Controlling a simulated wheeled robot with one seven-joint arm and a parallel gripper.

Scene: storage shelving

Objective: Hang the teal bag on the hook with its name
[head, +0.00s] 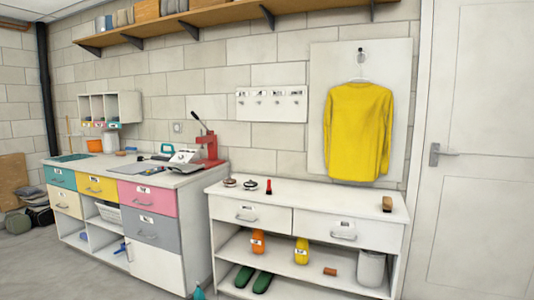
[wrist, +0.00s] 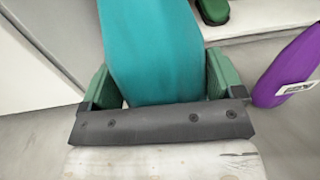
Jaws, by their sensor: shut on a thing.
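The teal bag (wrist: 155,45) fills the upper middle of the wrist view, between the two green fingers of my gripper (wrist: 160,82). My gripper is shut on it. In the head view a small teal tip (head: 198,292) shows at the bottom edge; I cannot tell for certain that it is the same bag. A white hook board (head: 272,103) with several hooks and small labels is on the block wall above the white cabinet. The names on the labels are too small to read. My gripper does not show clearly in the head view.
A purple bag (wrist: 292,68) with a white label stands at the right in the wrist view. The white cabinet (head: 315,200) stands below the hooks. A yellow shirt (head: 358,130) hangs right of them. A red press (head: 208,148) stands on the left counter (head: 150,177).

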